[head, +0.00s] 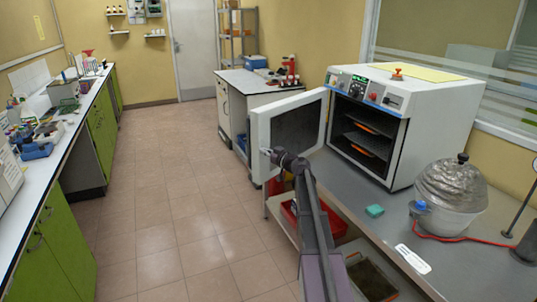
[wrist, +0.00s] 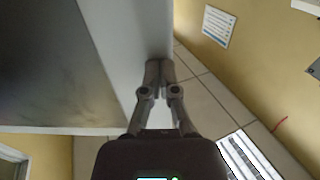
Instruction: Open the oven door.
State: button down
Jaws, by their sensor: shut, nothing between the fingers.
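The white oven (head: 430,95) stands on the grey bench at the right, with its front open and dark shelves inside. Its door (head: 257,130) is swung wide out to the left, with the dark inner panel facing the cavity. My gripper (head: 268,152) is at the door's outer edge in the head view. In the wrist view my gripper (wrist: 159,70) has its fingertips together and empty, against or very close to the pale door edge (wrist: 125,50). The dark door panel (wrist: 45,65) fills the left of that view. I cannot tell whether the fingers touch the door.
A red bin (head: 300,215) is below the bench. The tiled floor (head: 170,200) to the left is clear.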

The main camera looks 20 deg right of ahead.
jog(key=w+a+m+h, duration=0.1)
jog(key=w+a, duration=0.2)
jog(key=w, duration=1.3)
jog(key=w+a+m+t+h, duration=0.1)
jog(key=w+a+h, duration=0.1)
jog(key=w, duration=1.3)
jog(key=shift+w+a+h, duration=0.3)
jog(key=shift+w+a, duration=0.05)
jog(key=shift+a, duration=0.35)
jog(key=shift+s, duration=0.1)
jog(key=s+a, duration=0.3)
jog(key=s, duration=1)
jog(key=shift+s+a+m, duration=0.2)
jog(key=shift+m, duration=0.1)
